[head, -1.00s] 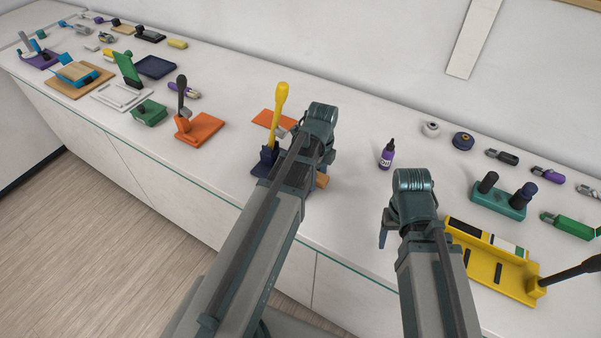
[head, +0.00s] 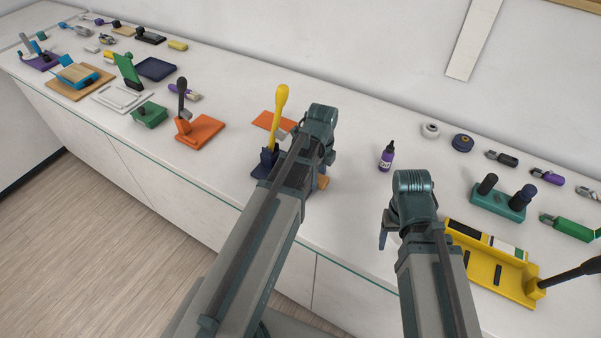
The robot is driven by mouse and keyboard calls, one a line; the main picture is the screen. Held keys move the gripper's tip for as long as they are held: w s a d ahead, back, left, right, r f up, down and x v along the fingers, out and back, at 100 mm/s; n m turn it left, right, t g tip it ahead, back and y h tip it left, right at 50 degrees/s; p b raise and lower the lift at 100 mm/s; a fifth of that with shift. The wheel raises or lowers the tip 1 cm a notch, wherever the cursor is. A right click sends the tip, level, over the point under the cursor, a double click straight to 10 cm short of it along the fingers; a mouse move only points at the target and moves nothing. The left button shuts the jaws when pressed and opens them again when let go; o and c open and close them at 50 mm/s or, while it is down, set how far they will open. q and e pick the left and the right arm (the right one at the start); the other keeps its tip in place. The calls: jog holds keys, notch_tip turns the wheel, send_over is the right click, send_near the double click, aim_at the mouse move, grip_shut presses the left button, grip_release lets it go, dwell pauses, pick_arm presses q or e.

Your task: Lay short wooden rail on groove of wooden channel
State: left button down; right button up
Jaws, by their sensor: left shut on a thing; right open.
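My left gripper (head: 318,172) is low over the counter, mostly hidden behind its own arm. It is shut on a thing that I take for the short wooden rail. A small piece of brown wood (head: 322,182) shows just right of the arm, by the fingers. I cannot tell whether it is the rail or the wooden channel. No groove is visible; the rest is hidden behind my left arm. My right gripper (head: 384,236) is open near the counter's front edge, left of a yellow tray, partly hidden by its own wrist.
A dark blue stand with a yellow-handled tool (head: 277,117) stands close left of my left gripper. A purple bottle (head: 386,156) stands to the right. The yellow tray (head: 515,287) is beside my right arm. The counter (head: 352,205) between the arms is clear.

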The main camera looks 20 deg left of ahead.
pick_arm(q)
jog(key=shift+r+p, duration=2.7)
jog(key=shift+r, duration=0.2)
jog(key=shift+f, duration=0.15)
